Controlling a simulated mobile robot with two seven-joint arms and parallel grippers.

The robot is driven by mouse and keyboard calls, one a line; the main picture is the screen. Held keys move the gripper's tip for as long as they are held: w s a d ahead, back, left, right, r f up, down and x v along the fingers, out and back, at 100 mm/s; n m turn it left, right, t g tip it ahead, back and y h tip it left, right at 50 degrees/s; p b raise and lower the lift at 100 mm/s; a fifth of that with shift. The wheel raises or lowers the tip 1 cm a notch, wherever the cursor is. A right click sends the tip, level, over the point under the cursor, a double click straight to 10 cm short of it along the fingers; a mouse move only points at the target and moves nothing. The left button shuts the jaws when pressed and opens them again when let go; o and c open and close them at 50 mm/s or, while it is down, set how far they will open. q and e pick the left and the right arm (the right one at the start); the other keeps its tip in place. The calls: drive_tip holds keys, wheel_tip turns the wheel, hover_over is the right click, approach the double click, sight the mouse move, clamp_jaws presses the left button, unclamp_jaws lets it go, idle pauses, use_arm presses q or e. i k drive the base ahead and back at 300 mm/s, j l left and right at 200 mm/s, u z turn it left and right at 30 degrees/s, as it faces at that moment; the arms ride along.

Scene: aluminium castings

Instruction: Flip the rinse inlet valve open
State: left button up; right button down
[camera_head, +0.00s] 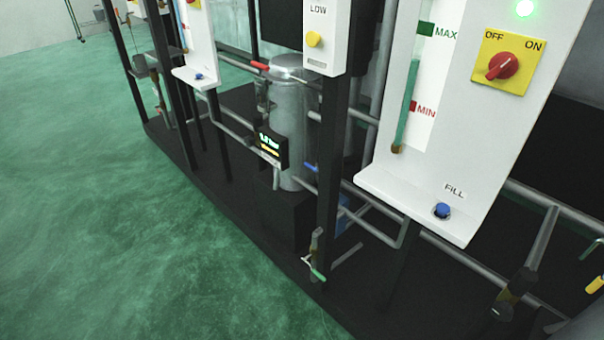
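No label marks a rinse inlet valve, so I cannot tell which valve it is. Several small lever handles show: a red one (260,65) at the top of the grey cylinder, a blue one (310,168) beside the cylinder, a green one (317,273) low at the front post, and a yellow one (595,285) at the right edge. Another green lever (590,250) is partly cut off there. Neither of my grippers is in view.
A white panel (380,178) carries a red OFF/ON knob (502,66), a lit green lamp (525,8), a MAX/MIN level tube and a blue FILL button (442,210). Green floor (130,230) at left is clear.

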sight(308, 166)
drive_tip(key=i+j, duration=0.15)
drive_tip(key=j, duration=0.2)
drive_tip(key=i+j+z, duration=0.1)
drive_tip(key=j, duration=0.3)
drive_tip(key=i+j, duration=0.2)
drive_tip(key=j, duration=0.15)
drive_tip(key=i+j+z, duration=0.1)
drive_tip(key=j, duration=0.3)
drive_tip(key=i+j, duration=0.2)
drive_tip(key=j, duration=0.2)
drive_tip(key=i+j+z, duration=0.1)
drive_tip(key=j, duration=0.25)
drive_tip(key=i+j, duration=0.1)
drive_tip(key=j, duration=0.3)
drive_tip(key=i+j+z, duration=0.1)
drive_tip(key=j, duration=0.3)
drive_tip(key=i+l, duration=0.3)
drive_tip(key=i, duration=0.2)
